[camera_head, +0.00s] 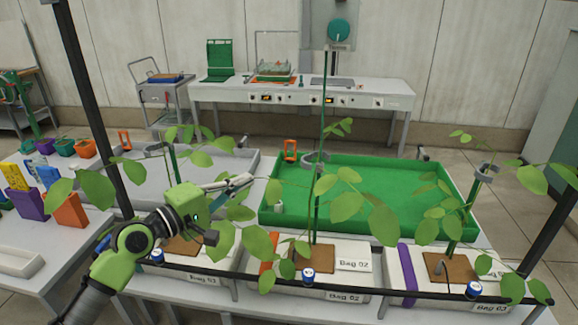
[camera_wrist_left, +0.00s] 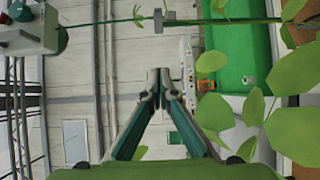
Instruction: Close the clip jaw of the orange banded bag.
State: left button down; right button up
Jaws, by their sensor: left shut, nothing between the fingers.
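The orange banded bag, labelled Bag 02 (camera_head: 345,264), lies at the front middle, with an orange band (camera_head: 268,252) at its left end. A plant grows from its brown top along a thin green string. A grey clip (camera_head: 315,158) sits on that string, high above the bag. It also shows at the top of the left wrist view (camera_wrist_left: 165,20). I cannot tell how far its jaw is open. My left gripper (camera_head: 250,179) is shut and empty, left of and lower than the clip in the picture, apart from it. The fingertips meet in the left wrist view (camera_wrist_left: 160,76).
A green tray (camera_head: 400,163) stands behind. Leaves crowd around the string. A dark rail (camera_head: 330,289) runs along the front, with dark posts (camera_head: 90,100) at the sides.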

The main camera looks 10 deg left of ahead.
pick_arm(q)
jog(key=s+d+p+x, duration=0.1)
jog(key=p+x, duration=0.4)
jog(key=x, duration=0.7)
jog(key=shift+d, duration=0.85)
